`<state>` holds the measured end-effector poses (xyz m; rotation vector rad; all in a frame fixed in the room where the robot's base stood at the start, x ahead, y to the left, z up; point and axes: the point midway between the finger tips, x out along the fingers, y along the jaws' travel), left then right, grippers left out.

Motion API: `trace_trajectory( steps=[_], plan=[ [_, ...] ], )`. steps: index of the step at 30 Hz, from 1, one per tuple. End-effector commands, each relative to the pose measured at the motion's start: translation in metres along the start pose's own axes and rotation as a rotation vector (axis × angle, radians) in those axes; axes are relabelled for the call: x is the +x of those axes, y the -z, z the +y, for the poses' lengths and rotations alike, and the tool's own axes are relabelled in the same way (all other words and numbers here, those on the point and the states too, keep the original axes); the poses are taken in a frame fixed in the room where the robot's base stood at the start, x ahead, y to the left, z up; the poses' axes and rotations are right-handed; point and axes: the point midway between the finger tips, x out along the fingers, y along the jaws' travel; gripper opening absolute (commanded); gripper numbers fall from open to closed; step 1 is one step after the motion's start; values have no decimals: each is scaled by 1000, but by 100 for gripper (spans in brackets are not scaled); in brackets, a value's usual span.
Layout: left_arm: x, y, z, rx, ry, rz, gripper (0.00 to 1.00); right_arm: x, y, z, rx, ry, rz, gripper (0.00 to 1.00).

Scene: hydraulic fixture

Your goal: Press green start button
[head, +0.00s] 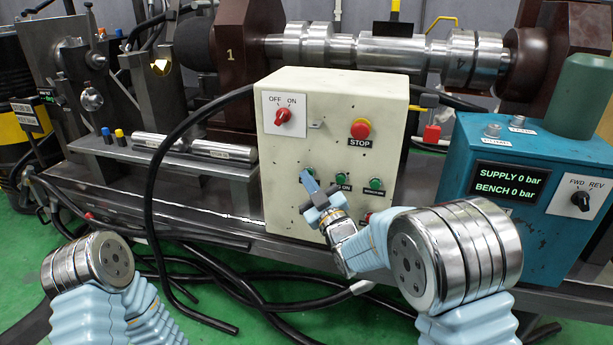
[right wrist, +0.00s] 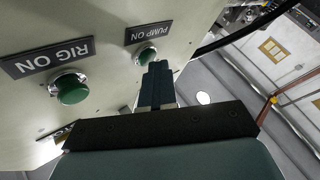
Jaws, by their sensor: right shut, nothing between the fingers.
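The cream control box (head: 330,115) stands on the bench with three green buttons in a row. The left button (head: 311,171) is partly hidden by my right gripper (head: 307,180); the middle button (head: 342,178) and right button (head: 376,183) show clear. No label legibly reads START. The right wrist view shows two upside-down labels: a green button (right wrist: 70,88) marked RIG ON and another (right wrist: 146,55) marked PUMP ON. My right gripper (right wrist: 158,75) is shut and empty, its tip very close to the PUMP ON button; contact cannot be told. My left gripper is out of view.
The box also has a red OFF/ON knob (head: 284,116) and a red STOP button (head: 360,129). A black hose (head: 165,150) loops past its left side. A teal box (head: 510,165) with a display reading 0 bar stands at the right.

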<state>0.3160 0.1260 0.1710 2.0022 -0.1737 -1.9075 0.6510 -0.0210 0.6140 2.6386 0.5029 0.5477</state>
Motion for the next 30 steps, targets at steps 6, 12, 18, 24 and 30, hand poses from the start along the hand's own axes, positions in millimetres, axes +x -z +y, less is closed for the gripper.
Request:
trace_trajectory(
  steps=[6,12,18,24,30],
  plan=[
    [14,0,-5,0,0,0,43,-19,3,-5,-1,-18,-14,0],
    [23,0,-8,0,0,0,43,-34,17,-19,0,-13,-10,0],
    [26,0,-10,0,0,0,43,-42,24,-25,-1,-11,-9,0],
    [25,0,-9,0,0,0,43,-41,25,-25,-2,-10,-8,0],
    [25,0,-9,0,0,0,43,-41,25,-26,-2,-9,-8,0]
  ],
)
